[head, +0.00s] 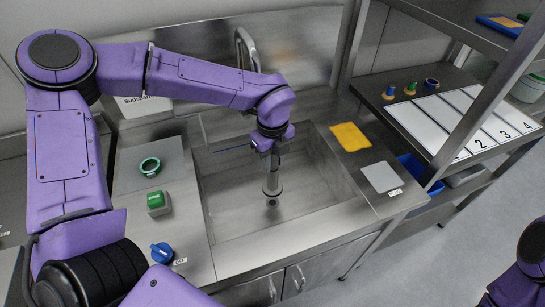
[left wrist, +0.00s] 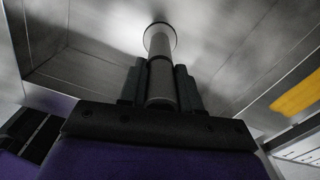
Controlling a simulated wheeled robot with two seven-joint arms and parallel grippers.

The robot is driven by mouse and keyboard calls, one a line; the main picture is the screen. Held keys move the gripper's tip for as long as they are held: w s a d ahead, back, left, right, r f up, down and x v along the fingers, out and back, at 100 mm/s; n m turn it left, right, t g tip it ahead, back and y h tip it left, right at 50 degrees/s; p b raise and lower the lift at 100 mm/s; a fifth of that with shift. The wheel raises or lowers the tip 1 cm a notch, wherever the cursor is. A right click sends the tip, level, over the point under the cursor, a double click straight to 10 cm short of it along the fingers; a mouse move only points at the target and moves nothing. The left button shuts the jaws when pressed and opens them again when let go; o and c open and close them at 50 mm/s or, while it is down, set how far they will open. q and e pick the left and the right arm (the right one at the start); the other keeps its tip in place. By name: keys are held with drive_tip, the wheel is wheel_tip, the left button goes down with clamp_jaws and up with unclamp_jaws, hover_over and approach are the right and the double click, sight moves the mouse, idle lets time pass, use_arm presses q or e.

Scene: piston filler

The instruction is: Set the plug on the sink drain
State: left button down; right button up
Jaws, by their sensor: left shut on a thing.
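The plug (head: 271,182) is a grey tube with a wider round end. My left gripper (head: 266,147) is shut on its upper part and holds it upright, or nearly so, inside the steel sink (head: 310,190). In the left wrist view the plug (left wrist: 160,75) runs between the two dark fingers of the left gripper (left wrist: 159,88), its flared end (left wrist: 160,38) pointing away. The dark sink drain (head: 272,203) shows just below the plug's lower end in the head view; I cannot tell whether they touch. In the left wrist view the plug's end hides the drain. My right gripper is out of view.
A faucet (head: 246,48) stands behind the sink. A yellow cloth (head: 350,137) and a grey plate (head: 381,177) lie right of it. A green ring (head: 150,166), a green button box (head: 158,204) and a blue knob (head: 161,252) are on the left. The basin around the plug is clear.

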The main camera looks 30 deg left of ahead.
sight(273, 178)
use_arm(q)
drive_tip(key=shift+f+b, duration=2.75)
drive_tip(key=shift+f, duration=1.2)
drive_tip(key=shift+c, duration=1.5)
unclamp_jaws()
wheel_tip(273, 178, up, 21)
drive_tip(key=p, duration=1.6)
drive_tip(key=shift+p, duration=0.3)
